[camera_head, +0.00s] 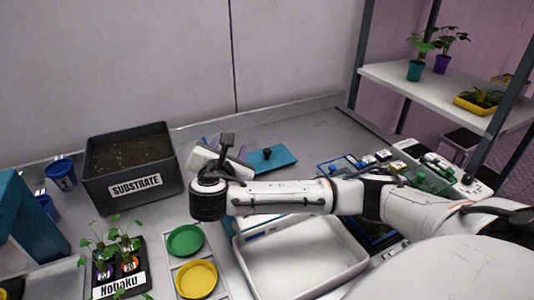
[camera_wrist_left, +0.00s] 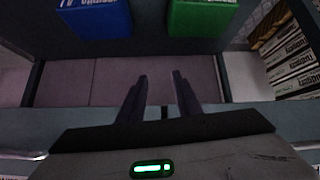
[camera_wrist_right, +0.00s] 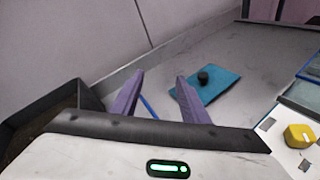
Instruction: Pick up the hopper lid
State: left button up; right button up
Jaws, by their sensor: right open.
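The hopper lid is a flat teal plate (camera_head: 272,160) with a black knob, lying on the grey bench behind my right arm. It also shows in the right wrist view as a teal plate (camera_wrist_right: 221,84), beyond and right of the fingertips. My right gripper (camera_wrist_right: 160,75) is open, with its purple fingers apart and nothing between them. In the head view its wrist is left of the lid, and the arm hides part of the bench. My left gripper (camera_wrist_left: 160,75) shows only in the left wrist view, fingers apart and empty, away from the lid.
A black substrate box (camera_head: 160,187) stands left of the right wrist. A green dish (camera_head: 185,241), a yellow dish (camera_head: 197,279) and a white tray (camera_head: 285,272) lie in front. A shelf (camera_head: 420,83) with plants stands right. Blue (camera_wrist_left: 97,18) and green (camera_wrist_left: 202,17) bins are near my left gripper.

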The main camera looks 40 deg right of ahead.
jog(key=s+f+g, duration=0.1)
jog(key=s, duration=0.1)
jog(key=s+d+f+g, duration=0.1)
jog(key=s, duration=0.1)
jog(key=s+d+f+g+h, duration=0.1)
jog(key=f, duration=0.1)
jog(key=shift+s+d+g, duration=0.15)
jog(key=shift+s+g, duration=0.15)
jog(key=shift+s, duration=0.1)
send_near(266, 152)
jog(key=d+f, duration=0.1)
jog(key=w+d+f, duration=0.1)
jog(key=shift+w+d, duration=0.1)
jog(key=shift+d, duration=0.2)
jog(key=x, duration=0.3)
jog(key=p+x, duration=0.1)
jog(key=shift+w+d+r, duration=0.2)
jog(key=shift+w+d, duration=0.15)
jog(key=shift+w+d+f, duration=0.25)
jog(key=shift+w+d, duration=0.05)
jog(key=shift+d, duration=0.1)
grip_shut()
